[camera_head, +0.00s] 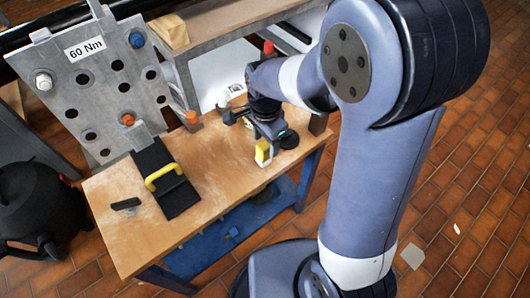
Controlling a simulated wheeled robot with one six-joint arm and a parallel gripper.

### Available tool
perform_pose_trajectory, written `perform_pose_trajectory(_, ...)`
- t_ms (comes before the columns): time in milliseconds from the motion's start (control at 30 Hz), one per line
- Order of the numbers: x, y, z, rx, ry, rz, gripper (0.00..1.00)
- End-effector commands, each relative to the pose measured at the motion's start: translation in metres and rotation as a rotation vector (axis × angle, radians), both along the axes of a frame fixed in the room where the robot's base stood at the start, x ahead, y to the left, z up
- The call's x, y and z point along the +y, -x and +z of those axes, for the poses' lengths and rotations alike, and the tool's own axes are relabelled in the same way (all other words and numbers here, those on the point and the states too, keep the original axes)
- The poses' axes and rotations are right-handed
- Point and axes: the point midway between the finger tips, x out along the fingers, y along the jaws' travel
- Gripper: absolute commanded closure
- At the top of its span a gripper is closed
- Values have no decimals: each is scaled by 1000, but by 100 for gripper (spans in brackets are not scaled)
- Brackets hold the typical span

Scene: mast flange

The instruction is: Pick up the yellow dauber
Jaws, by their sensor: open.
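A small upright yellow piece with a pale side (262,153), which looks like the yellow dauber, is near the front right edge of the wooden workbench (225,185). My gripper (264,136) is over the right part of the bench, pointing down, just behind and above the yellow piece. It is open. The view is too small and the arm covers too much to tell whether the fingers are around the dauber or only beside it.
A black case (163,180) with a yellow handle lies on the bench's left half, beside a small black bar (126,204). A tilted grey holed plate (105,85) marked "60 Nm" stands behind. Orange (192,118) and white (223,100) items stand at the back. The front middle is clear.

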Motion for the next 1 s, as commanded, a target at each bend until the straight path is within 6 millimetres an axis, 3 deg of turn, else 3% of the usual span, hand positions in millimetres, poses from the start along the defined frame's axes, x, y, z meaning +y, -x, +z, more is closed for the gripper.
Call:
perform_pose_trajectory(33, -1, 1, -12, 6, 2, -1, 45)
perform_pose_trajectory(200, -1, 0, -33, 3, 1, 0, 45)
perform_pose_trajectory(500, -1, -1, -37, 1, 1, 0, 45)
perform_pose_trajectory(1000, -1, -1, -36, 1, 1, 0, 86)
